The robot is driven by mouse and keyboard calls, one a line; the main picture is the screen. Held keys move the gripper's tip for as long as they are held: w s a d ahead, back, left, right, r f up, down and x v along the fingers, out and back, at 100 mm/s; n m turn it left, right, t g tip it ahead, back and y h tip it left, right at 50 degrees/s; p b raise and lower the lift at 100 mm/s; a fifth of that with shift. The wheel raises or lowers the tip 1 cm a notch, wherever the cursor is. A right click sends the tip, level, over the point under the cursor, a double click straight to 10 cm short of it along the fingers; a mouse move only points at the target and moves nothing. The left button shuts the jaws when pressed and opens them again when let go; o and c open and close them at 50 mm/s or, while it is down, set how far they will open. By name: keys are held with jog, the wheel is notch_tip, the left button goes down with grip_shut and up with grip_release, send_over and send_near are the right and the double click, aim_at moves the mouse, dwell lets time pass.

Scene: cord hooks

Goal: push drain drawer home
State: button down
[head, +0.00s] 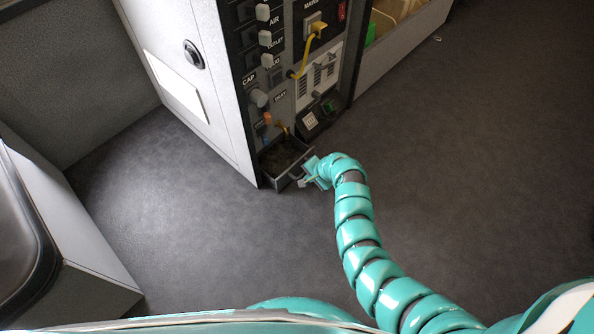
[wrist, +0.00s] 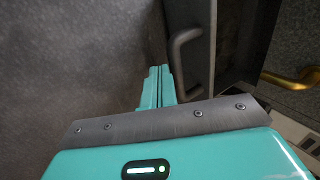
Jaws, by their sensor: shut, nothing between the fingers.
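The drain drawer (head: 281,162) is a dark open-topped tray low in the cabinet's front, pulled partly out, in the head view. Its grey front and bar handle show in the wrist view, with the handle (wrist: 182,50) upright in that picture. My gripper (head: 306,179) is by the drawer's front at the handle. In the wrist view my gripper (wrist: 159,72) has its teal fingers together, pointing at the drawer's front beside the handle, with nothing between them. I cannot tell whether the fingertips touch the front.
The tall cabinet (head: 225,90) carries switches, a yellow cord (head: 303,62) and an orange-handled valve (head: 267,119) above the drawer. A brass-coloured lever (wrist: 292,79) shows at the right in the wrist view. The grey floor (head: 210,225) around the drawer is clear. A sink counter (head: 75,245) stands at left.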

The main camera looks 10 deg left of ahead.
jog(key=shift+w+a+b, duration=0.7)
jog(key=shift+a+b, duration=0.05)
jog(key=shift+a, duration=0.2)
jog(key=shift+w+a+b, duration=0.7)
jog(key=shift+a+b, duration=0.1)
jog(key=shift+a, duration=0.15)
jog(key=shift+w+a+b, duration=0.7)
jog(key=shift+a+b, duration=0.05)
jog(key=shift+a, duration=0.2)
jog(key=shift+w+a+b, duration=0.7)
jog(key=shift+a+b, duration=0.25)
jog(key=shift+b, duration=0.4)
jog(key=shift+w+a+b, duration=0.65)
jog(key=shift+a+b, duration=0.25)
jog(key=shift+b, duration=0.45)
jog(key=shift+w+a+f+b, duration=0.15)
jog(key=shift+a+b, duration=0.15)
jog(key=shift+b, duration=0.15)
jog(key=shift+r, duration=0.35)
jog(key=shift+r+p, duration=1.9)
jog(key=shift+p, duration=0.5)
notch_tip(320, 180, up, 4)
jog(key=p, duration=0.7)
send_over(294, 167)
jog(key=w+a, duration=0.1)
jog(key=a, duration=0.1)
jog(key=shift+w+d+r, duration=0.1)
jog(key=shift+w+r, duration=0.05)
jog(key=shift+w, duration=0.05)
